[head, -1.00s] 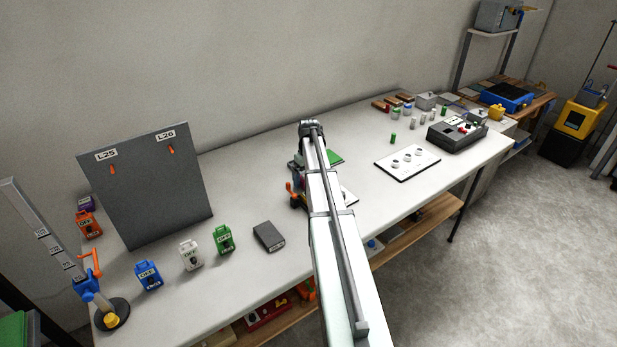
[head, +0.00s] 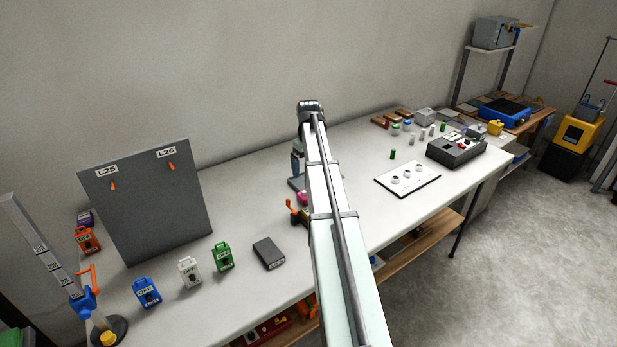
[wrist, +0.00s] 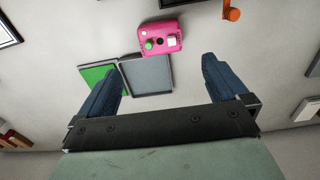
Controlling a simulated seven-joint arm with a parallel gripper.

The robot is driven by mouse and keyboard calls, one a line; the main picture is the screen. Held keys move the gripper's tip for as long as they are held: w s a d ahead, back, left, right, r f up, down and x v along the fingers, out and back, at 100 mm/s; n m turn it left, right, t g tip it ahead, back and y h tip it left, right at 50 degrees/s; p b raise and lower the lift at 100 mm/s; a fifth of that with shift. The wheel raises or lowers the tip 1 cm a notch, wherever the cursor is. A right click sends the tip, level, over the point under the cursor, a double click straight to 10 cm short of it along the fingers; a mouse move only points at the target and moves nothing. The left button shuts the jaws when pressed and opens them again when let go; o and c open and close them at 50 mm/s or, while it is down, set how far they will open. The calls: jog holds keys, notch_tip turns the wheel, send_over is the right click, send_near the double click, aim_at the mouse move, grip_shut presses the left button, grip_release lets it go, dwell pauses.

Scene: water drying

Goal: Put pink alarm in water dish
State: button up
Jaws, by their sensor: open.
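The pink alarm (wrist: 160,38) is a small box with a green button, lying on the worktop at the top of the wrist view. In the head view only a bit of the pink alarm (head: 302,197) shows beside my arm. A flat grey square tray (wrist: 147,75) lies just below it, beside a green square (wrist: 100,75); I cannot tell surely whether the grey one is the water dish. My gripper (wrist: 165,66) is open and empty, its blue fingers apart above the tray area, with the alarm ahead of the fingertips.
An orange-handled item (head: 297,212) stands close to the alarm. Green (head: 223,257), white (head: 189,271) and blue (head: 146,292) boxes line the table's left part, near a tall grey panel (head: 150,200). A white board (head: 408,180) lies to the right.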

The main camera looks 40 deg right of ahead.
dwell(0.4)
jog(key=shift+f, duration=5.55)
jog(key=shift+c, duration=0.2)
jog(key=c, duration=1.1)
jog(key=shift+r, duration=0.15)
